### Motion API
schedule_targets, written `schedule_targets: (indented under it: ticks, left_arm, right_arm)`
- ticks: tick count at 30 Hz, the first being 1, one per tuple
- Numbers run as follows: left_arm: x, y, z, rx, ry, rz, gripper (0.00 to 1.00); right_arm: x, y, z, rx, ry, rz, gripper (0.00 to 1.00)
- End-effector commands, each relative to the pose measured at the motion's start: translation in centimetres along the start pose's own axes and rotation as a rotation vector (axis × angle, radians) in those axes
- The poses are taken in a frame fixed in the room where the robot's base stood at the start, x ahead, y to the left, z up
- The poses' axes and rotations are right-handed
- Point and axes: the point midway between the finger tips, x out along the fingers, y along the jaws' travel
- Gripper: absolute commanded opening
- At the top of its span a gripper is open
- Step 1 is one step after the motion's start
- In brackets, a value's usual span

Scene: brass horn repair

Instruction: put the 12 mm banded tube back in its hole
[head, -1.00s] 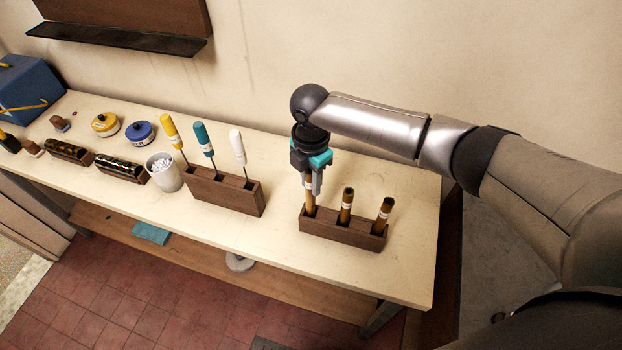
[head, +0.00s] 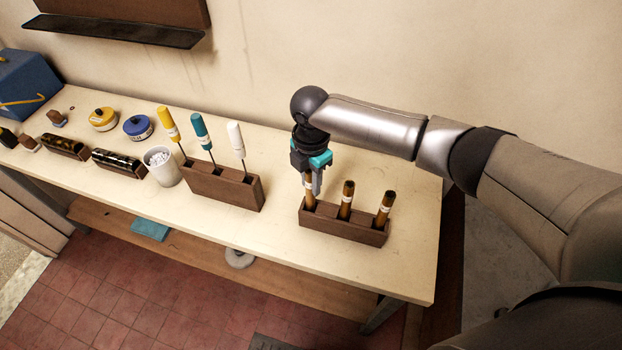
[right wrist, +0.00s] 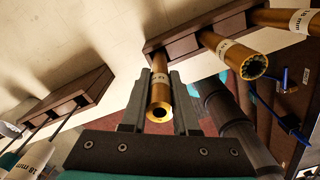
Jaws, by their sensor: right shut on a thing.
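A brass-coloured tube (head: 309,202) with a white band stands upright at the left-end hole of a dark wooden block (head: 343,231). My right gripper (head: 313,187) is above the block, pointing down, with its fingers shut on this tube's upper part. In the right wrist view the tube (right wrist: 160,92) lies between the two fingers, its open end facing the camera and its other end meeting the block. Two more banded tubes, a middle one (head: 346,202) and a right one (head: 384,210), stand in the other holes. My left gripper is not in view.
A second wooden block (head: 222,187) holds yellow, teal and white-handled tools to the left. A white cup (head: 162,166), tins and small boxes stand farther left. The bench (head: 415,265) is bare at its right end. The wall rises behind.

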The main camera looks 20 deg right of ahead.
Motion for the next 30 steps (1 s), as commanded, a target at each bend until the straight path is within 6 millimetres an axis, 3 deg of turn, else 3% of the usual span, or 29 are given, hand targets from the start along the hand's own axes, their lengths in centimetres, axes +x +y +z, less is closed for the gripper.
schedule_targets:
  ticks: [15,16,24,30]
  left_arm:
    - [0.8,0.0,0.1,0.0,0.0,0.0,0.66]
    - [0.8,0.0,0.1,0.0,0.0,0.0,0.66]
    - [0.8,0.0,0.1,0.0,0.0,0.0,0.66]
    - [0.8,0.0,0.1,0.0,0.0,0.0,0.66]
  right_arm:
    - [1.3,0.1,0.0,0.0,0.001,0.002,0.0]
    - [1.2,0.1,0.0,0.0,0.001,0.002,0.32]
    - [1.2,0.0,0.0,-0.001,0.0,0.001,0.62]
    - [1.2,0.0,0.0,-0.001,0.0,0.0,0.63]
